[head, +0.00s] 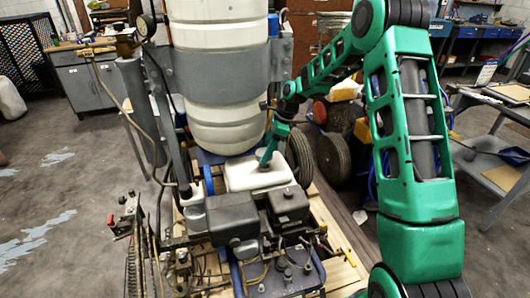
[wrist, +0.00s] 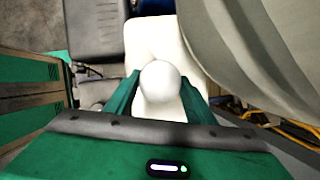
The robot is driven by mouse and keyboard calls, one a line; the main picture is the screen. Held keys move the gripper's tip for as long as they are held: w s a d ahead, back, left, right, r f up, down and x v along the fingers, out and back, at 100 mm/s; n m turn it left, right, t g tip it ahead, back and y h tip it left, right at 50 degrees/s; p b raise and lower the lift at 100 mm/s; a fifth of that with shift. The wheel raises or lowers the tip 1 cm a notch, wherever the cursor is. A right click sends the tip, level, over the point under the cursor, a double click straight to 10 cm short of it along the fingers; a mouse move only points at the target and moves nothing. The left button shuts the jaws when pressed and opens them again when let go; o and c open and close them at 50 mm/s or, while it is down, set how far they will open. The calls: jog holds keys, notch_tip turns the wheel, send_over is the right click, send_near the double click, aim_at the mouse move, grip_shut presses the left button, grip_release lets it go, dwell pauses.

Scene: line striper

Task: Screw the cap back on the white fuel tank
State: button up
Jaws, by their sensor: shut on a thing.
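The white fuel tank (head: 242,176) sits on the machine behind the black engine parts. It also shows in the wrist view (wrist: 150,38), running behind the cap. The cap (wrist: 160,80) is white and round, and sits between the two green fingers of my gripper (wrist: 160,98), which is shut on it. In the head view my gripper (head: 266,160) points down at the top of the tank, near its right side. The cap is hidden there by the fingers. The tank's opening is hidden, so I cannot tell whether the cap touches it.
A large white drum (head: 220,80) with a grey band stands right behind the tank and looms close on the right in the wrist view. Black engine housings (head: 233,216) lie in front. A black wheel (head: 300,155) is to the right. Open concrete floor (head: 60,210) lies left.

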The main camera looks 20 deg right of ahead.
jog(key=shift+f, duration=2.3)
dwell(1.7)
jog(key=m+t, duration=0.1)
jog(key=m, duration=0.2)
dwell(0.4)
